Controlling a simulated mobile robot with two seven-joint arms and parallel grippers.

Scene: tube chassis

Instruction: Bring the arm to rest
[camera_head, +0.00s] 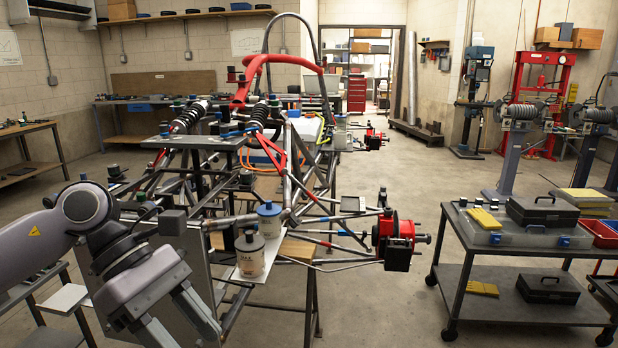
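My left arm (38,248) comes in from the left edge, grey with a yellow warning sticker. It bends down at a dark wrist joint. My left gripper (186,332) points down at the bottom edge, left of the tube chassis (300,190). Its two fingers are spread with a gap between them, and I see nothing held; the very tips are near the picture's edge. My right arm and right gripper are not in view.
Two labelled cans (250,256) stand on a pale board close to the right of my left gripper. A red and black hub (397,240) sticks out from the chassis. A cart (520,262) with cases stands at right. Floor between chassis and cart is clear.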

